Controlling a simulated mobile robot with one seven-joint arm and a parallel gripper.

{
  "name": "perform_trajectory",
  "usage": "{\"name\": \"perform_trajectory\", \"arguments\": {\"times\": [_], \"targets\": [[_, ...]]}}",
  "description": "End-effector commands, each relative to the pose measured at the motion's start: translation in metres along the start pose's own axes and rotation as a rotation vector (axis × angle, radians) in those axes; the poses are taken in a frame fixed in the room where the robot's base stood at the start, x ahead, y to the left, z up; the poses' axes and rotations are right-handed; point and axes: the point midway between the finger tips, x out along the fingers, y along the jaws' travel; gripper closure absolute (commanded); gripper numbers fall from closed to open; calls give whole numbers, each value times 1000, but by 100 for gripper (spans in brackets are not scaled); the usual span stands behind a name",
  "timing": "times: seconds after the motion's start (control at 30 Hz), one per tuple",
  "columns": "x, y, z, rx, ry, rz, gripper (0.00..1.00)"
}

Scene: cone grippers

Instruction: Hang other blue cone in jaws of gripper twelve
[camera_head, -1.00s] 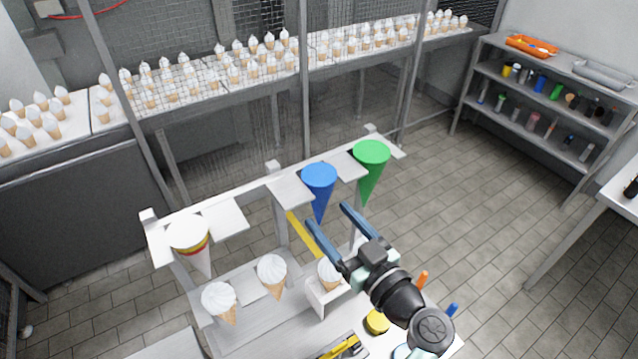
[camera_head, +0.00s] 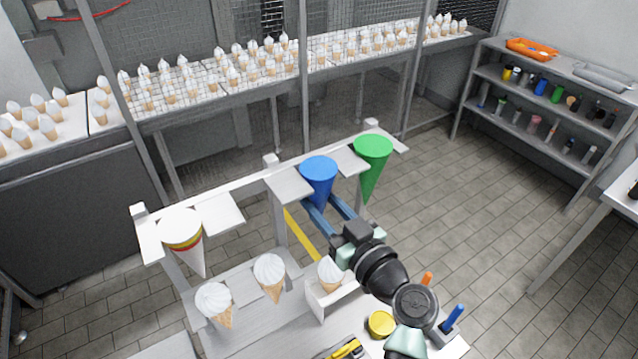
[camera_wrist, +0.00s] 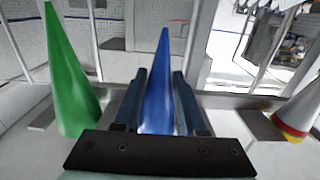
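The blue cone (camera_head: 319,172) hangs point down between two white plates of the rack's top rail. My gripper (camera_head: 318,201) is below the rail, with one blue finger on each side of this cone. In the wrist view, which appears upside down, the blue cone (camera_wrist: 158,92) stands between the fingers (camera_wrist: 160,76). The fingers look spread, with narrow gaps beside the cone; firm contact is not visible. A green cone (camera_head: 372,152) hangs just to the right. A white cone with red and yellow bands (camera_head: 182,232) hangs at the left. No number twelve is readable.
A yellow round thing (camera_head: 381,323) and coloured handles (camera_head: 452,318) are near my arm. The rail's plates (camera_head: 290,185) closely flank the blue cone. Open floor lies right.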

Motion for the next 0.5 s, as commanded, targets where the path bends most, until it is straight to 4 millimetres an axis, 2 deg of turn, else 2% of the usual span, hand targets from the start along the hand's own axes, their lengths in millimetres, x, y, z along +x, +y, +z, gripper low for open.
{"name": "perform_trajectory", "arguments": {"times": [0.03,0.13,0.5], "targets": [[0,0,0,0,0,0,81],[0,0,0,0,0,0,99],[0,0,-6,-2,1,0,100]]}}
